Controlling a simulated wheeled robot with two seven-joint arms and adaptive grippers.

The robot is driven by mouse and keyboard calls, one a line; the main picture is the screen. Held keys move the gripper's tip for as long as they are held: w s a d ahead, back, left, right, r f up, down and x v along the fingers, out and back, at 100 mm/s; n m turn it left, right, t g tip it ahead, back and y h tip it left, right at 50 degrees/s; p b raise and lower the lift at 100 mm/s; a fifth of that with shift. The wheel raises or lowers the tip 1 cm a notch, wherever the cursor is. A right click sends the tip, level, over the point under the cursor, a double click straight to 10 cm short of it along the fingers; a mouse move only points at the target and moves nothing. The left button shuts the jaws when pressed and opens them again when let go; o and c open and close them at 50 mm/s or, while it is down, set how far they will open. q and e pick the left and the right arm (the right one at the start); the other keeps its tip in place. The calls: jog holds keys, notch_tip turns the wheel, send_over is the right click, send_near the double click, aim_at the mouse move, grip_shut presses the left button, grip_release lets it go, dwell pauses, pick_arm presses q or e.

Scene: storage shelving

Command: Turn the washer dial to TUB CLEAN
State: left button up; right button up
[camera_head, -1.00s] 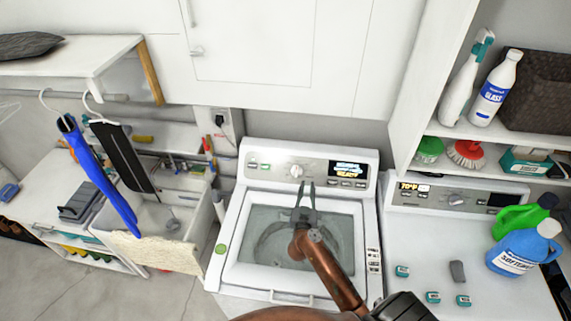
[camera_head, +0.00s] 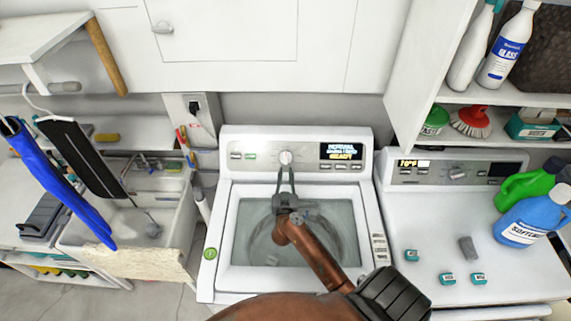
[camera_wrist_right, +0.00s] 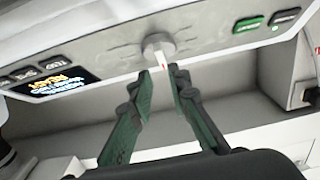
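The washer (camera_head: 212,240) stands in the middle of the head view with its glass lid shut. Its dial (camera_head: 286,157) is a small round knob on the back control panel, left of the lit display (camera_head: 342,152). The display's last line looks like READY. My right gripper (camera_head: 285,172) is just in front of the dial with its fingers apart. My left gripper is not in view.
A second machine (camera_head: 440,215) at the right bears a green bottle (camera_head: 525,185), a blue softener bottle (camera_head: 535,218) and several small boxes. White cabinets (camera_head: 240,50) hang above the washer.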

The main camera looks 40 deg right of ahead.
aim_at(286, 158)
jog(key=x, duration=0.6)
jog(key=shift+w+d+r, duration=0.1)
jog(key=shift+w, duration=0.3)
jog(key=shift+c, duration=0.4)
grip_shut()
